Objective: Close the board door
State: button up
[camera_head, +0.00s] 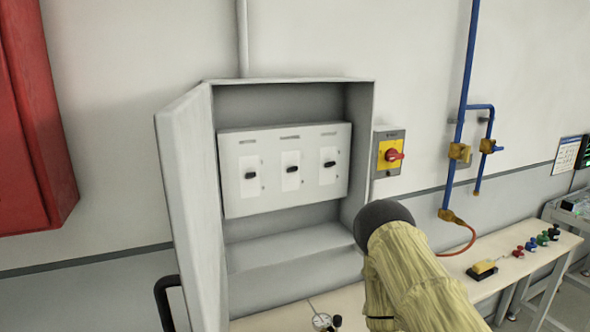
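The grey board door (190,210) stands open, hinged on the left side of the wall-mounted board cabinet (360,130) and swung out toward me. Inside the cabinet is a light panel (240,195) with three black switches, all with their knobs lying about level. My arm, in a yellowish sleeve with a dark rounded part, shows at the lower middle right, in front of the cabinet's lower right corner. My gripper cannot be made out in this view.
A red-and-yellow isolator switch (391,155) is on the wall right of the cabinet. A red box (30,120) hangs at the left. Below is a bench (505,270) with a dial gauge (321,321), a yellow block (482,269) and several coloured knobs. Blue pipes (466,80) run down the right wall.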

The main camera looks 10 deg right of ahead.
aim_at(183, 130)
jog(key=z, duration=1.75)
jog(key=k, duration=1.2)
jog(key=u, duration=1.25)
jog(key=i, duration=1)
jog(key=z, duration=0.15)
jog(key=k, duration=1)
jog(key=z, duration=0.05)
